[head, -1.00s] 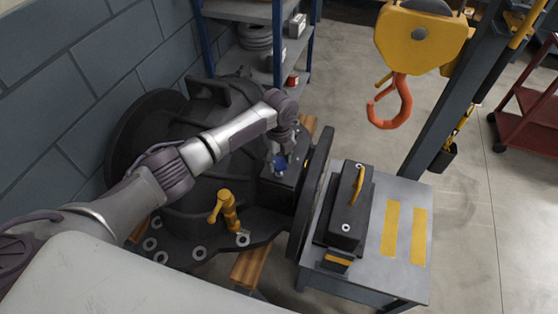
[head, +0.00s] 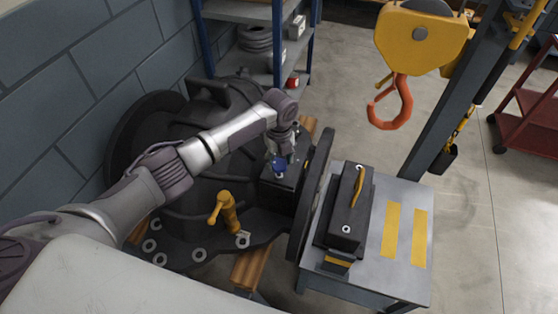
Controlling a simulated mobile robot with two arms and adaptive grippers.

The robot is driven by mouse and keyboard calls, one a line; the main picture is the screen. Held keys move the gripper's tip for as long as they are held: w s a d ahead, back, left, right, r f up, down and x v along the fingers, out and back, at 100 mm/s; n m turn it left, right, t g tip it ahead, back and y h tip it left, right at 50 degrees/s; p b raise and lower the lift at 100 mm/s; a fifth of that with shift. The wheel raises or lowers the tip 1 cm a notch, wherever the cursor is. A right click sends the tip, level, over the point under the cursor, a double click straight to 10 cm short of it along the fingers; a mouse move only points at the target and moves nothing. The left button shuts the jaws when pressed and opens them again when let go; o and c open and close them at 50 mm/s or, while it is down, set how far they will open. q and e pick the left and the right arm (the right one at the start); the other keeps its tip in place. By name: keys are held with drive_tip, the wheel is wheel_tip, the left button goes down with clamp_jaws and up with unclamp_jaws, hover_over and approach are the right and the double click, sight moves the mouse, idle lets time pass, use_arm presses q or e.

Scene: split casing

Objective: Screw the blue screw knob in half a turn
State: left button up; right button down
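The blue screw knob (head: 279,165) sits on the dark block at the right part of the large black casing (head: 225,160) in the head view. My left gripper (head: 284,153) points down at the knob from above, at its upper right side. The gripper's fingers are small and dark here, and I cannot tell whether they touch the knob or how far apart they are. The knob is partly covered by the gripper. My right gripper is not in view.
A yellow handle (head: 226,211) stands up from the casing's front flange. A grey table (head: 407,245) with a black block with a yellow handle (head: 346,210) stands on the right. An orange crane hook (head: 392,103) hangs above the floor. A shelf (head: 240,10) stands behind.

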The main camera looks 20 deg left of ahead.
sight(279, 163)
use_arm(q)
drive_tip(key=shift+o, duration=1.1)
wheel_tip(279, 163, up, 12)
